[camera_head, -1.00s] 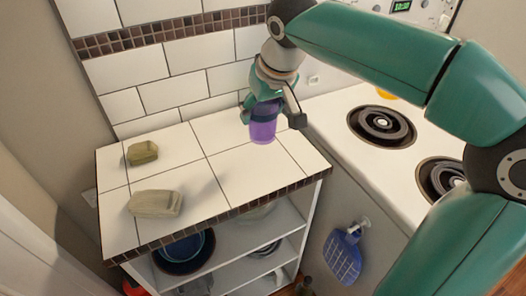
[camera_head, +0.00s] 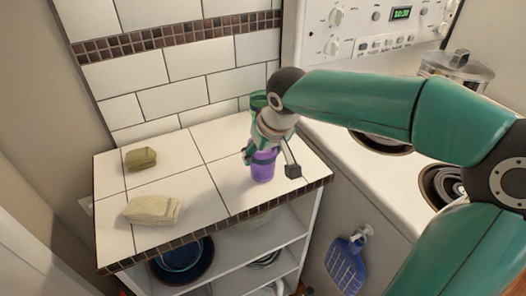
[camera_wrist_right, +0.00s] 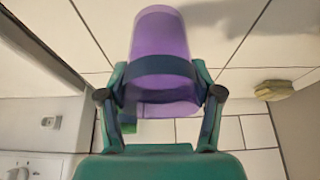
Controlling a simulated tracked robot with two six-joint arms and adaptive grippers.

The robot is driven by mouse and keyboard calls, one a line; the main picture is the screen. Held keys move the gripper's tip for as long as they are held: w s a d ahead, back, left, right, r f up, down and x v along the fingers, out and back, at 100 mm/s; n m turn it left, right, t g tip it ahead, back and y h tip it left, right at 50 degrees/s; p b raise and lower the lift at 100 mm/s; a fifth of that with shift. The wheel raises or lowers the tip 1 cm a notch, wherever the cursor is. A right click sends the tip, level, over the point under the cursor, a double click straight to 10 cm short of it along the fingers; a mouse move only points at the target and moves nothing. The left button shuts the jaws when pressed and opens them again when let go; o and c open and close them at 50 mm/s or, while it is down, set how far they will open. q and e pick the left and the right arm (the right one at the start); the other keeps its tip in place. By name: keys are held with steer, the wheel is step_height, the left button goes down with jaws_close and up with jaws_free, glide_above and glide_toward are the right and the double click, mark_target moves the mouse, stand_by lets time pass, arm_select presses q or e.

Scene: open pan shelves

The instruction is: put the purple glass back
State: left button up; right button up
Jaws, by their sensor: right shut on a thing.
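The purple glass (camera_head: 263,168) is upright over the front right part of the tiled counter top (camera_head: 207,185). I cannot tell whether its base touches the tiles. My right gripper (camera_head: 269,158) is shut around the glass from behind and above, with a finger on either side. In the right wrist view the glass (camera_wrist_right: 160,40) sits between the two fingers of the right gripper (camera_wrist_right: 162,92), and a dark band crosses it there. The gripper hides part of the glass in the head view. My left gripper is in neither view.
A green sponge-like block (camera_head: 141,158) and a beige block (camera_head: 152,210) lie on the counter's left side. Open shelves below hold a blue bowl (camera_head: 182,256).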

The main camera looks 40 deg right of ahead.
steer(key=shift+f, duration=0.15)
steer(key=o, duration=1.3)
steer(key=shift+r, duration=0.45)
steer(key=p+v, duration=0.1)
steer(key=v, duration=1)
steer(key=shift+s+r, duration=0.15)
steer(key=shift+s, duration=0.1)
